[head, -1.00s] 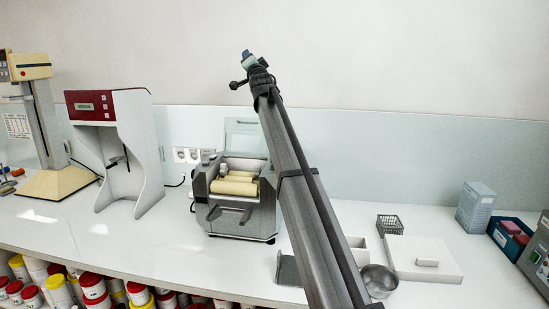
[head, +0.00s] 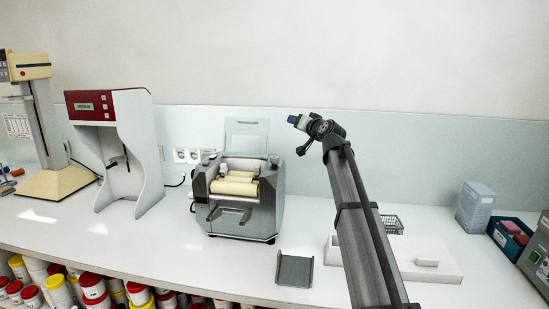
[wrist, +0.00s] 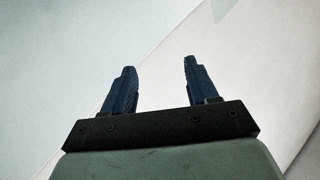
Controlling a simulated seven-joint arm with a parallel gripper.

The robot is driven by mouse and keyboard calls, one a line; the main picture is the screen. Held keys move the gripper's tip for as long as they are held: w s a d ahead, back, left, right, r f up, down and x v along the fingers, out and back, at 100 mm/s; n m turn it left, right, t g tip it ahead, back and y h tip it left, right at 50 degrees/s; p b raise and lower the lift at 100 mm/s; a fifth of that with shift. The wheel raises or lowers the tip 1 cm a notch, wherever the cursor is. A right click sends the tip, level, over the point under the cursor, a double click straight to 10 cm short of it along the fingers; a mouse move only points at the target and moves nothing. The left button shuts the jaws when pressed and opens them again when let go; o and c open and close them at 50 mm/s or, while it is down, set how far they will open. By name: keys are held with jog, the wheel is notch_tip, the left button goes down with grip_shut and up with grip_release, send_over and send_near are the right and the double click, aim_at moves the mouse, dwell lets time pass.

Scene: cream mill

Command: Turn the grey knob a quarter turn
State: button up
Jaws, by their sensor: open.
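The cream-roller mill (head: 240,215) stands on the bench left of my arm. Its cream rollers (head: 238,185) lie across its open top. Small grey knob-like parts sit at its top corners, one at the right (head: 273,160); which is the grey knob is too small to tell. My gripper (head: 293,119) is raised above and to the right of the mill, apart from it, pointing left. In the wrist view its two dark blue fingers (wrist: 159,68) are spread with nothing between them. The wrist view shows only pale surfaces beyond, no knob.
A grey bracket-like tray (head: 295,270) lies right of the mill. A white stand with a red top (head: 108,105) is at left. The bench between that stand and the mill is clear.

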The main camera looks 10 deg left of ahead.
jog(key=s+d+f+n+g+y, duration=0.2)
jog(key=s+f+n+y, duration=0.1)
jog(key=s+f+n, duration=0.3)
jog(key=n+g+y, duration=0.3)
jog(key=n, duration=0.1)
send_near(277, 158)
jog(key=x, duration=1.1)
jog(key=shift+w+a, duration=0.1)
jog(key=shift+w, duration=0.25)
jog(key=c, duration=0.9)
jog(key=shift+s+m+t+h, duration=0.1)
jog(key=shift+m+t+h, duration=0.6)
jog(key=shift+t+h, duration=0.45)
jog(key=shift+c, duration=0.2)
jog(key=shift+m+t+h, duration=1.2)
jog(key=shift+t+h, duration=0.05)
jog(key=shift+t, duration=0.2)
